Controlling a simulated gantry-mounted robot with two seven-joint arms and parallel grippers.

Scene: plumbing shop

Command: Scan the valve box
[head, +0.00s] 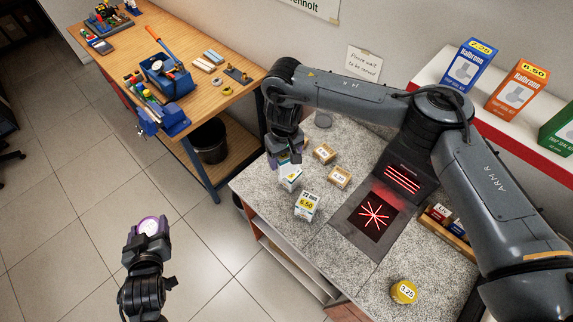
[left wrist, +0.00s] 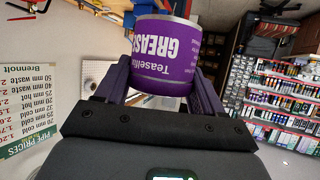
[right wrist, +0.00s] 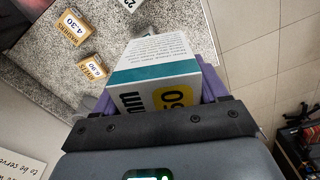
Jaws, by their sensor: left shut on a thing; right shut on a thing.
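My right gripper (head: 287,158) is shut on a white box (head: 290,178) above the counter's left part. In the right wrist view the white box (right wrist: 158,72) has a teal stripe, black lettering and a yellow price label; its full name is not readable. A similar white box (head: 307,206) marked 22 mm and 6.50 stands on the counter just in front. The scanner (head: 375,214) shows red crossing lines on its flat plate and red lines on its upright part, right of both boxes. My left gripper (head: 150,232) is shut on a purple grease tin (left wrist: 165,55), off the counter over the floor.
Two small brown boxes (head: 324,153) (head: 340,177) lie between the held box and the scanner. A yellow tin (head: 404,291) marked 3.25 stands at the front right. A tray of small boxes (head: 447,218) is right of the scanner. My right arm spans above the counter's back.

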